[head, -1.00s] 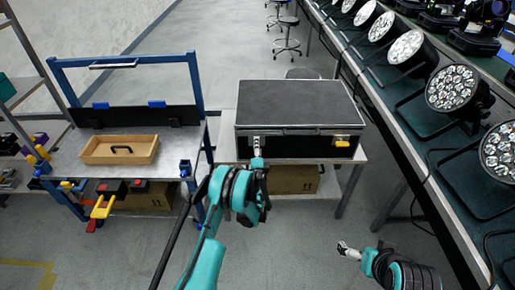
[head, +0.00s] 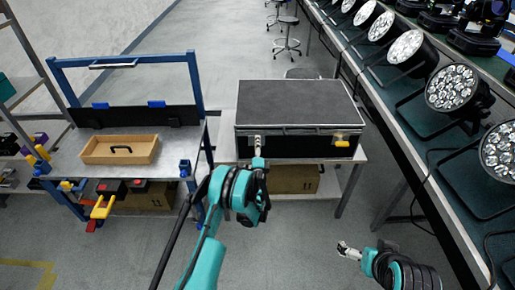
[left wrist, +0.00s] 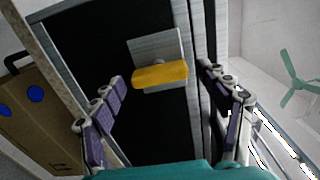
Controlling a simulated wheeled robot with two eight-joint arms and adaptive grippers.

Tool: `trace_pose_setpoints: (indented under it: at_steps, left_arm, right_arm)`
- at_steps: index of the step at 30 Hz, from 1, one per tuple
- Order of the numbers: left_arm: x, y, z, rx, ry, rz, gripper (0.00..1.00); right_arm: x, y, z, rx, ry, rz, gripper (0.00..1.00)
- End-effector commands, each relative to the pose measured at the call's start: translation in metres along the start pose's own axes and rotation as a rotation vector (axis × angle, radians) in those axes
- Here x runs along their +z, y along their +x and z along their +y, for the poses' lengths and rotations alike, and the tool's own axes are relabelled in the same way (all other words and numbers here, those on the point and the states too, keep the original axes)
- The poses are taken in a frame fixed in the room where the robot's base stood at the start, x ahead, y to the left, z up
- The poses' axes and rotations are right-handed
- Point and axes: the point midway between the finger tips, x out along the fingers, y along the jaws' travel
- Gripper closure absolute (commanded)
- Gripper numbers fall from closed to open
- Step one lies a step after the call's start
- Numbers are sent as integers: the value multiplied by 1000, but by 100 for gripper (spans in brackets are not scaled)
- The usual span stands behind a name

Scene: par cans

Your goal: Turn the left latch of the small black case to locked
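The small black case (head: 295,105) with metal edges stands on a low table. Its right latch (head: 342,140) shows a yellow handle. My left gripper (head: 258,150) is in front of the case at the left latch, which it mostly hides in the head view. In the left wrist view the left latch's yellow handle (left wrist: 160,75) sits on a metal plate. My left gripper's fingers (left wrist: 165,105) are spread on both sides of the handle, apart from it and empty. My right gripper (head: 348,250) is low at the right, away from the case; its finger opening is too small to tell.
A cardboard box (head: 293,180) is under the case's table. A workbench (head: 75,160) with a wooden tray (head: 120,150) stands at the left. A long bench (head: 425,150) with several par cans (head: 452,88) runs along the right. Floor is clear between.

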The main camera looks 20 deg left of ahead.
Motion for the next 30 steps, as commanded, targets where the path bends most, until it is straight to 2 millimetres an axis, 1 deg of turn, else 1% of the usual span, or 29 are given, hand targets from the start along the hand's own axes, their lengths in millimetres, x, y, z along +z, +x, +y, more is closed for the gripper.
trace_pose_setpoints:
  at_steps: [6, 9, 11, 14, 18, 22, 26, 30]
  left_arm:
    - [0, 0, 0, 0, -1, 0, 24]
    - [0, 0, -6, 0, -1, 0, 24]
    - [0, 0, -13, 0, -1, 0, 24]
    - [1, 0, -32, 0, 0, -1, 24]
    - [2, 0, -62, 0, 2, -2, 24]
    - [3, 0, -84, -1, 3, -3, 24]
    - [3, 0, -97, -1, 3, -3, 24]
    - [3, 0, -102, -1, 3, -3, 24]
  right_arm:
    - [0, 0, 0, 0, 0, 0, 0]
    - [0, 0, 0, 0, 0, 0, 0]
    - [0, 0, 0, 0, 0, 0, 0]
    - [0, 0, 0, 0, 0, 0, 0]
    - [0, 0, 0, 0, 0, 0, 0]
    - [0, 0, 0, 0, 0, 0, 0]
    - [0, 0, 0, 0, 0, 0, 0]
    - [0, 0, 0, 0, 0, 0, 0]
